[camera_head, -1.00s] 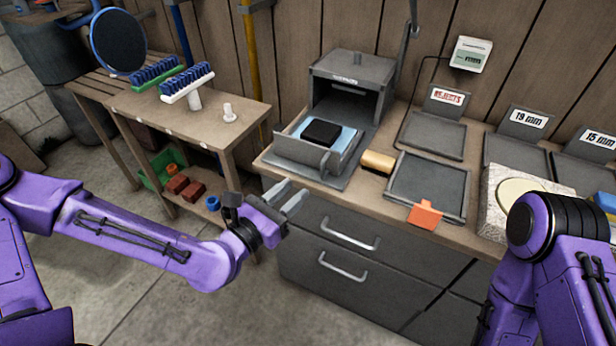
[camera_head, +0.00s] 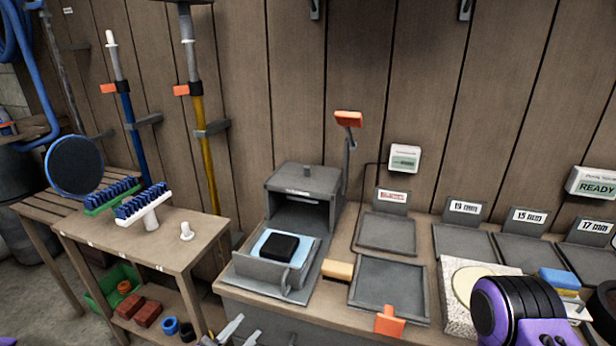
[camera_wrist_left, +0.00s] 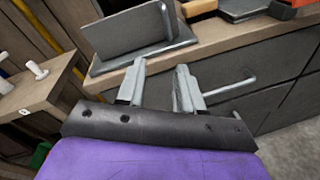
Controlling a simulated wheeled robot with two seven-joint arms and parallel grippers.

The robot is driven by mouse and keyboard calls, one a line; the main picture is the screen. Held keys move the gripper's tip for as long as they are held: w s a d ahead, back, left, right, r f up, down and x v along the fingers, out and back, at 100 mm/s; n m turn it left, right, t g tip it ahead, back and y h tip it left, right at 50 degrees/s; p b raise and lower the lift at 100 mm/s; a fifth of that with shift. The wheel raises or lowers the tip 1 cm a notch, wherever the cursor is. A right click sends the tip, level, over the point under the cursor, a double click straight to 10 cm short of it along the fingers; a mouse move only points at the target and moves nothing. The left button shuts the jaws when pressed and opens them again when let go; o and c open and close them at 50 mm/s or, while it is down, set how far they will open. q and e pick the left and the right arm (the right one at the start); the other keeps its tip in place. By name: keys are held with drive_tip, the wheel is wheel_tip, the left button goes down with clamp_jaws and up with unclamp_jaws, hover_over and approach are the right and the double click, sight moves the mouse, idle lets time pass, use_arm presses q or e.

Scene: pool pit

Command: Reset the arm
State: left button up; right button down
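My left gripper (camera_head: 238,330) shows at the bottom edge of the head view, in front of the workbench. In the left wrist view its two fingers (camera_wrist_left: 160,88) stand apart with nothing between them, facing the bench's front edge and drawers. My right arm (camera_head: 520,312) shows only as a purple and black link at the lower right of the head view. The right gripper is out of view.
A grey box (camera_head: 303,195) with an open drawer holding a black block (camera_head: 281,246) on a blue piece stands on the workbench. Grey trays (camera_head: 392,284) lie to its right. A wooden side table (camera_head: 110,240) with brushes stands left.

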use_arm(q)
drive_tip(key=s+a+f+m+g+y, duration=0.1)
drive_tip(key=s+f+m+g+y, duration=0.1)
drive_tip(key=s+f+m+g, duration=0.3)
drive_tip(key=a+f+m+y, duration=0.1)
drive_tip(key=a+f+m, duration=0.15)
drive_tip(key=f, duration=0.45)
drive_tip(key=s+a+f+m+g+y+p, duration=0.1)
drive_tip(key=s+a+f+m+g+y, duration=0.2)
drive_tip(key=s, duration=0.6)
drive_tip(key=s+a+f+m+g+y+p, duration=0.1)
drive_tip(key=s+a+f+m+g+y, duration=0.3)
drive_tip(key=s+a+f+m, duration=0.4)
drive_tip(key=shift+s+a+m, duration=0.45)
drive_tip(key=shift+a, duration=0.25)
